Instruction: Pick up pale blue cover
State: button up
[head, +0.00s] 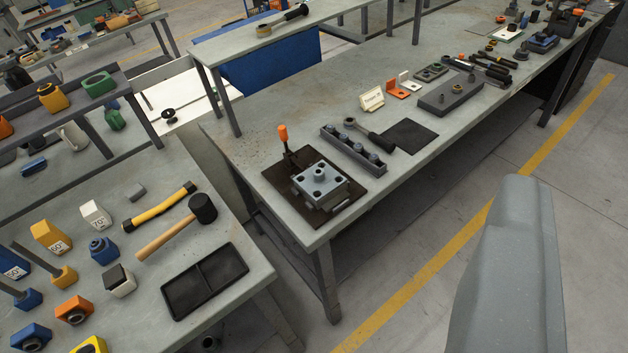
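The pale blue cover (321,181) is a square, grey-blue plate with a raised round boss in the middle and dark holes near its corners. It sits on top of a blocky fixture on a dark mat (284,200), at the near left corner of the long grey bench. A dark upright lever with an orange knob (283,132) stands just behind it to the left. A large smooth grey part at the lower right appears to be mine. My gripper's fingertips do not show, and nothing of mine touches the cover.
A dark rail with several round pegs (353,149) lies right behind the cover, with a black-handled tool (371,135) beyond. The left bench holds a mallet (180,224), a hammer and a black tray (205,281). A gap separates the benches. Floor at the right is clear.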

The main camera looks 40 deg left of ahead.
aim_at(317, 179)
jog(key=u, duration=0.05)
jog(key=i, duration=1)
jog(key=z, duration=0.05)
